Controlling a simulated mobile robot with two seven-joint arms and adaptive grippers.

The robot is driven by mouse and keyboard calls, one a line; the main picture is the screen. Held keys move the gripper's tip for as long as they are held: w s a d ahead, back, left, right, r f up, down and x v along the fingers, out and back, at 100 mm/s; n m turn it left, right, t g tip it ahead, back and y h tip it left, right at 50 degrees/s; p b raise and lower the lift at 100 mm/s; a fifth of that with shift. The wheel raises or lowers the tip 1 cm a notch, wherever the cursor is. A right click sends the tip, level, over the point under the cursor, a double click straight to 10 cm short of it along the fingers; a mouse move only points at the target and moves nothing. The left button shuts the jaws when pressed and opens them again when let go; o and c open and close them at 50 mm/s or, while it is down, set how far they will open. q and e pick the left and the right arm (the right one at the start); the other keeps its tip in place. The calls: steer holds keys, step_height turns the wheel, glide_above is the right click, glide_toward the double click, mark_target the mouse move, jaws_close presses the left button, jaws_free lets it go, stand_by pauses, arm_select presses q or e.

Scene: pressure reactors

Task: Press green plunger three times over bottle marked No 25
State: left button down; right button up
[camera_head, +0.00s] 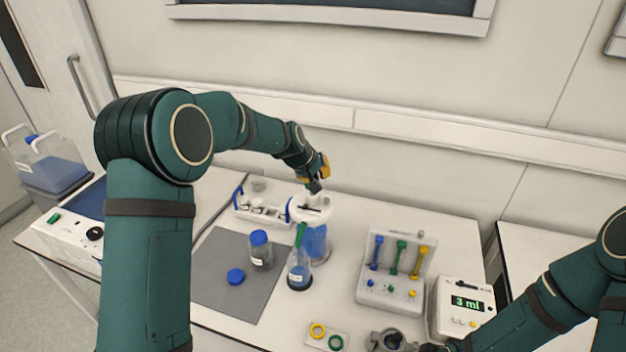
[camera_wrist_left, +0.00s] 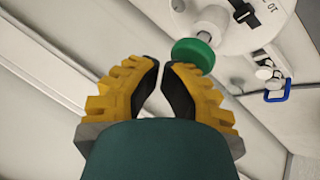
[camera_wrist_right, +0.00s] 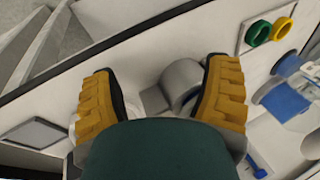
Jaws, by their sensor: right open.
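The green round plunger (camera_wrist_left: 194,52) shows in the left wrist view beside my left fingertips. My left gripper (camera_head: 316,186) is above the dispenser top; it also shows in the left wrist view (camera_wrist_left: 161,64) with its tips almost together and nothing between them. My right gripper (camera_wrist_right: 160,72) is open, near a grey cylindrical part (camera_wrist_right: 182,80).
A blue-capped bottle (camera_head: 261,252) and a loose blue cap (camera_head: 236,276) are on the grey mat (camera_head: 215,285). Yellow and green rings (camera_head: 327,337) lie in front.

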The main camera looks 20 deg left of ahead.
arm_select(q)
steer(key=shift+r, duration=0.25)
arm_select(e)
steer(key=shift+r, duration=0.15)
arm_select(q)
steer(key=shift+r+p, duration=2.15)
steer(key=shift+r, duration=0.9)
arm_select(e)
steer(key=shift+r, duration=2.15)
